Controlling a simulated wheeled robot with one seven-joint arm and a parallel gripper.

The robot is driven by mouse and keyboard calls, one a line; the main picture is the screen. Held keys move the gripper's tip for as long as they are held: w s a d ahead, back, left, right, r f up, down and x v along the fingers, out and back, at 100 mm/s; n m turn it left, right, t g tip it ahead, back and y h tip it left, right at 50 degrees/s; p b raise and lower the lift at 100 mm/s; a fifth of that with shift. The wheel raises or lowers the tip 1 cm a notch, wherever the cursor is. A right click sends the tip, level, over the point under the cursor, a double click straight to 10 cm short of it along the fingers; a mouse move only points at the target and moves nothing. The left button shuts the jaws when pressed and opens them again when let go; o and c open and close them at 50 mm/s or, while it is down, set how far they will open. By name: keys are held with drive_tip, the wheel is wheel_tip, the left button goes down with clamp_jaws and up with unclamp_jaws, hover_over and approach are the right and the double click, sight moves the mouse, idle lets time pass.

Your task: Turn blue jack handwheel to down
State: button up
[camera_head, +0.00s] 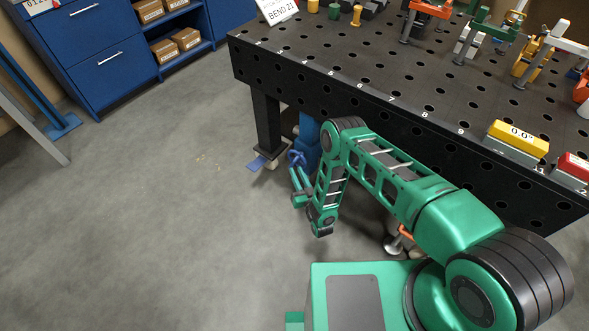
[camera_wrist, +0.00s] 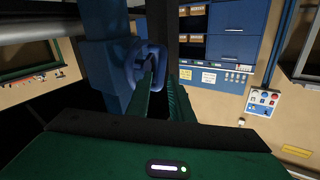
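The blue jack (camera_head: 309,141) stands under the front edge of the dark table, partly hidden by my arm. Its blue handwheel (camera_head: 297,157) sticks out on the left side. In the wrist view the jack's column (camera_wrist: 103,65) is left of centre and the handwheel (camera_wrist: 133,62) is just ahead of my fingertips. My gripper (camera_head: 299,174) is just below the handwheel in the head view. In the wrist view my gripper (camera_wrist: 162,80) shows a gap between its fingers. The left finger overlaps the wheel; I cannot tell whether it touches the rim.
The perforated table (camera_head: 350,85) carries several clamps and blocks. A table leg (camera_head: 266,122) stands left of the jack. Blue cabinets (camera_head: 95,55) with shelved boxes are at the back left. The grey floor (camera_head: 150,220) on the left is mostly clear.

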sight(296, 160)
drive_tip(key=x, duration=0.3)
drive_tip(key=shift+w+a, duration=0.1)
clamp_jaws()
drive_tip(key=shift+r, duration=0.1)
